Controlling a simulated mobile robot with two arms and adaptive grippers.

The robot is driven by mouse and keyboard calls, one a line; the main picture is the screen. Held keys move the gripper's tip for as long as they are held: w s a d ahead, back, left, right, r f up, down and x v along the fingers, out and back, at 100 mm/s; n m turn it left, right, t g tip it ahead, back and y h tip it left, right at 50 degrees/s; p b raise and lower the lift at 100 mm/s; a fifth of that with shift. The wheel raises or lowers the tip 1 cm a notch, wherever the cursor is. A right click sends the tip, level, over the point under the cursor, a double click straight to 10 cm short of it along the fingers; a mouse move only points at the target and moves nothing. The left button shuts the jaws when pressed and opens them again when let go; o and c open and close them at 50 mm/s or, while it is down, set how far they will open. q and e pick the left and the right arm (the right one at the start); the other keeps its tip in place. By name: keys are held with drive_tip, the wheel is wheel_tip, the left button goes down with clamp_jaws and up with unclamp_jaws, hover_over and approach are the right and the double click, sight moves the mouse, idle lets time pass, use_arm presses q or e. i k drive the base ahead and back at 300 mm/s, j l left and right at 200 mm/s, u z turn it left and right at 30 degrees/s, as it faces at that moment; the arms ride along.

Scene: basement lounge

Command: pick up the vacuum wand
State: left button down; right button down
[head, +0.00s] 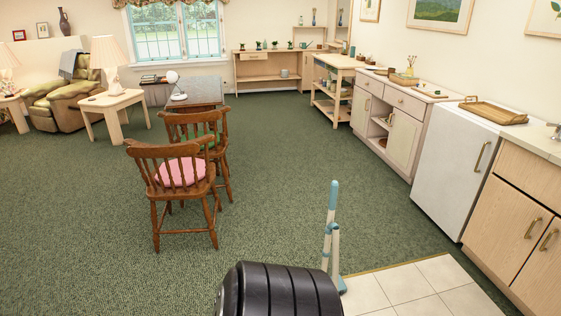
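An upright, slim wand (331,228) in pale blue and white stands on the floor in the lower middle of the head view. It looks like the vacuum wand. Its top is a blue grip, and a second, shorter blue-and-white upright part is beside it. Its blue foot is near the edge of the white tiles, partly hidden by a black ribbed shape at the bottom of the view. Neither of my grippers is in view, and nothing is seen touching the wand.
Two wooden chairs, one with a pink cushion (184,172), stand left of the wand by a small table. A white appliance (448,150) and cabinets line the right wall. White floor tiles (405,284) lie right of the wand. Open green carpet (285,165) lies between chairs and cabinets.

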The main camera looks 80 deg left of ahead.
sight(331, 226)
drive_tip(key=u, duration=2.3)
